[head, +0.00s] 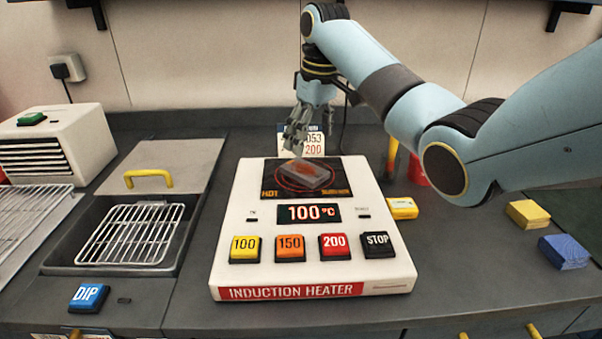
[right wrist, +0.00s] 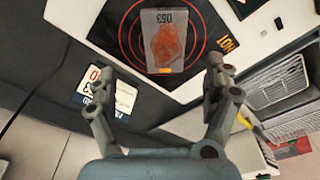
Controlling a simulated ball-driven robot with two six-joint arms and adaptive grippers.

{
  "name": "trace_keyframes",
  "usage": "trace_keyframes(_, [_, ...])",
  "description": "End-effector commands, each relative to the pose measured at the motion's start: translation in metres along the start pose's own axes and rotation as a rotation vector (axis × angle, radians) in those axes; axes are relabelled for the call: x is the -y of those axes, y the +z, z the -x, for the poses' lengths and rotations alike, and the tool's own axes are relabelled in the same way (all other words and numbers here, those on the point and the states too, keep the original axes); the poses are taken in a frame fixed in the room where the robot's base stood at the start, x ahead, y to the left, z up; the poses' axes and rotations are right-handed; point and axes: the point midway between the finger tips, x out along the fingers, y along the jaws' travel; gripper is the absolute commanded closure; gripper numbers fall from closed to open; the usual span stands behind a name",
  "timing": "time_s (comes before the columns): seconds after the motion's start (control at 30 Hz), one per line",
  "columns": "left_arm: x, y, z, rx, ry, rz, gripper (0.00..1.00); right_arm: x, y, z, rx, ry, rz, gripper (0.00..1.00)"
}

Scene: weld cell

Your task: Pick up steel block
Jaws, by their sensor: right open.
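The steel block (head: 308,175) lies flat on the dark hot plate of the induction heater (head: 230,235). In the right wrist view the block (right wrist: 165,42) is a grey slab with a reddish-orange patch and the number 053, inside the plate's red rings. My right gripper (head: 297,143) hangs above the back edge of the heater, behind the block. In the right wrist view its fingers (right wrist: 162,70) are spread and empty, with the block ahead of them, not between them. My left gripper is not in view.
The heater's display (head: 308,213) reads 100 °C. A card (head: 315,145) marked 053 and 200 stands behind the heater. At left are a dip tank with a wire rack (head: 130,236) and its lid (head: 180,160). Yellow (head: 527,214) and blue (head: 564,252) pads lie at right.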

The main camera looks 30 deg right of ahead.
Motion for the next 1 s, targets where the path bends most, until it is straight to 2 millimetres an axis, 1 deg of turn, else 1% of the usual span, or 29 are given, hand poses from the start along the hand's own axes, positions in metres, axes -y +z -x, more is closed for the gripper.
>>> trace_keyframes(0.03, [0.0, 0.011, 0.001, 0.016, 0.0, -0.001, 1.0, 0.0, 0.0, -0.007, 0.001, -0.001, 0.0, 0.15])
trace_keyframes(0.07, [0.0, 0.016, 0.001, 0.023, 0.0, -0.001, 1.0, 0.0, 0.0, -0.011, 0.001, -0.001, 0.0, 0.15])
trace_keyframes(0.1, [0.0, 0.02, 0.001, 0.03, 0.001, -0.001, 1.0, 0.0, 0.0, -0.015, -0.001, 0.0, 0.0, 0.15])
trace_keyframes(0.17, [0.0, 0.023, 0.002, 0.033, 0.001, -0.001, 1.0, 0.001, 0.0, -0.019, -0.001, 0.0, 0.001, 0.15])
trace_keyframes(0.27, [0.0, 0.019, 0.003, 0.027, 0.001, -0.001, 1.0, 0.003, 0.0, -0.028, 0.0, -0.002, 0.001, 0.15])
trace_keyframes(0.43, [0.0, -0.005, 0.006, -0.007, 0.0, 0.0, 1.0, 0.008, 0.001, -0.054, 0.001, -0.001, 0.001, 0.15])
trace_keyframes(0.53, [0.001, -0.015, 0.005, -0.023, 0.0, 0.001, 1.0, 0.008, 0.0, -0.067, -0.001, 0.0, 0.0, 0.15])
trace_keyframes(0.67, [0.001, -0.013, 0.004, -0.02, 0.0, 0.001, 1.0, 0.008, 0.0, -0.073, -0.002, 0.0, 0.001, 0.15])
trace_keyframes(0.83, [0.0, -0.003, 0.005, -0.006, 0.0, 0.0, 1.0, 0.007, 0.0, -0.073, -0.002, 0.001, 0.001, 0.15])
trace_keyframes(1.0, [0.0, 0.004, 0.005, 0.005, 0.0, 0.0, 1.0, 0.007, 0.0, -0.073, -0.002, 0.001, 0.001, 0.38])
